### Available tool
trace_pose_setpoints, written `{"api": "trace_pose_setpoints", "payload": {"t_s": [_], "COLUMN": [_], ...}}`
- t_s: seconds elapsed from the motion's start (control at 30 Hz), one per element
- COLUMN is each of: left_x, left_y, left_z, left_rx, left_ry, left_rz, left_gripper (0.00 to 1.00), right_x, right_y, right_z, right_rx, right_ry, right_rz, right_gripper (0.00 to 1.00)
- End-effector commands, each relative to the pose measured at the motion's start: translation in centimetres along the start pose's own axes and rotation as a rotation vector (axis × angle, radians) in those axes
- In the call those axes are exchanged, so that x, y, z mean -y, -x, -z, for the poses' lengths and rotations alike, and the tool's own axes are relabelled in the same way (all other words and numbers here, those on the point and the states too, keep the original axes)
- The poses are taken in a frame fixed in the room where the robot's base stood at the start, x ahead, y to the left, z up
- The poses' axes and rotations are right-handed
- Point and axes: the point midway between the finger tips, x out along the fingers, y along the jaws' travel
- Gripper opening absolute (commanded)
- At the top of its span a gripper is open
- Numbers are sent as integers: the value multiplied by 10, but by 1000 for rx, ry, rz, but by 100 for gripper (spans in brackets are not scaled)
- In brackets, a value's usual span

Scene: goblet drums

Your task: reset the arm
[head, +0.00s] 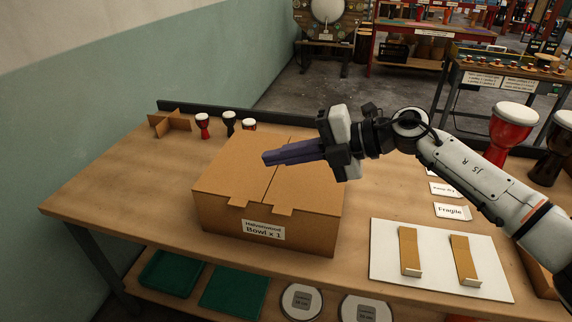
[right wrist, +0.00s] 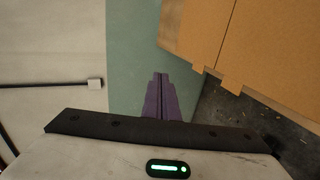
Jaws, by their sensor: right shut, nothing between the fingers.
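My right gripper (head: 268,158) has long purple fingers pressed together with nothing between them. In the head view it is over the top of a closed cardboard box (head: 265,218), pointing left. The box carries a label reading "Bowl x 1" and its two top flaps meet at a middle seam. In the right wrist view the shut fingers (right wrist: 160,80) point at the green and white wall, with the box flaps (right wrist: 215,45) at the upper right. I cannot tell from the pictures whether the fingers touch the box. My left gripper is not in view.
Small goblet drums (head: 203,126) and a cardboard divider (head: 169,123) stand behind the box. Larger drums (head: 511,125) stand at the right. A white board (head: 438,262) with two cardboard strips lies at front right, near a "Fragile" card (head: 452,211). The table's left end (head: 105,192) is clear.

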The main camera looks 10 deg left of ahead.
Motion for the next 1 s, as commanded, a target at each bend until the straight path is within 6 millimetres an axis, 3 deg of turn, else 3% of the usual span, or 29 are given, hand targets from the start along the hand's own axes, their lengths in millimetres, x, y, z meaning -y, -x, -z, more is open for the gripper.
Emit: {"api": "trace_pose_setpoints", "payload": {"t_s": [0.13,0.27,0.37,0.47,0.57,0.67,0.73,0.87,1.0], "left_x": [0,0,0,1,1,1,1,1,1], "left_y": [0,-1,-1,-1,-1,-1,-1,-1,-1], "left_z": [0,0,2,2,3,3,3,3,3], "left_rx": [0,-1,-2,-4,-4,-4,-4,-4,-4], "left_ry": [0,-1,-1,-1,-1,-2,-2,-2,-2], "left_rz": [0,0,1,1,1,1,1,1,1], "left_gripper": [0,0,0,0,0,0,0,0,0], "right_x": [-15,-41,-54,-41,-1,61,110,196,278], "right_y": [-14,-23,-5,28,67,106,128,160,186], "right_z": [11,20,13,-3,-17,-20,-12,25,89], "right_rx": [15,97,224,386,568,762,888,1093,1281], "right_ry": [-42,-173,-343,-549,-782,-1032,-1199,-1485,-1764], "right_rz": [-127,-402,-633,-813,-934,-993,-997,-941,-808], "right_gripper": [0,0,0,0,0,0,0,0,0]}}
